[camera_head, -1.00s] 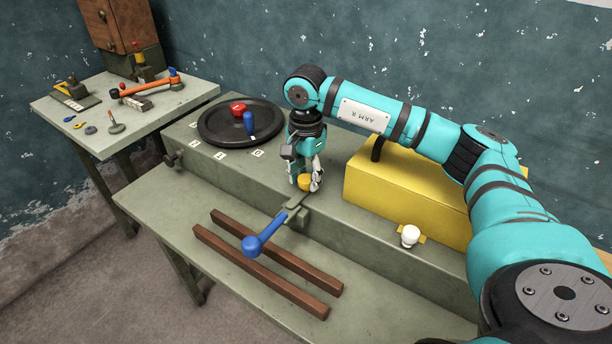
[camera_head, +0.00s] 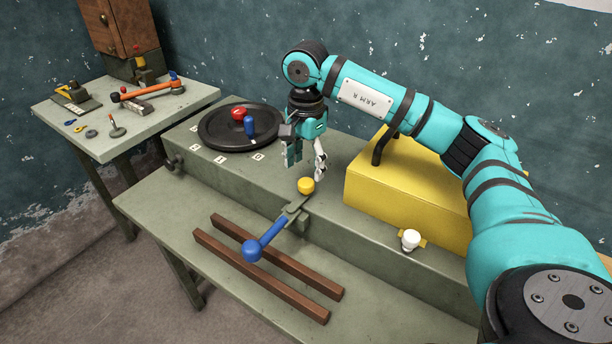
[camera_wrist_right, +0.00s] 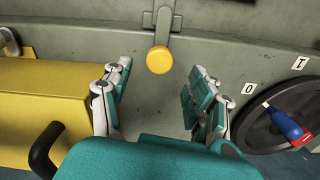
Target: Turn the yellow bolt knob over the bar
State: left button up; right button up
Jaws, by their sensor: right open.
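The yellow bolt knob (camera_head: 306,185) is a short round cap on the top edge of the grey-green raised block. It lies by the inner end of the flat grey bar (camera_head: 291,209), which carries a blue-ended lever (camera_head: 263,241). In the right wrist view the yellow knob (camera_wrist_right: 159,60) is uncovered, with the grey bar (camera_wrist_right: 163,20) beyond it. My right gripper (camera_head: 304,167) is above and slightly behind the knob, open and empty. Its fingers (camera_wrist_right: 158,85) stand wide apart, clear of the knob. My left gripper is out of view.
A yellow box (camera_head: 410,190) with a black handle stands right of my gripper, and a white knob (camera_head: 410,239) in front of it. A black wheel (camera_head: 215,133) with red and blue knobs is at left. Two brown rails (camera_head: 265,283) lie on the lower bench.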

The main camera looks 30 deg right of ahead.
aim_at(306, 182)
notch_tip(306, 182, up, 7)
dwell(0.3)
dwell(0.5)
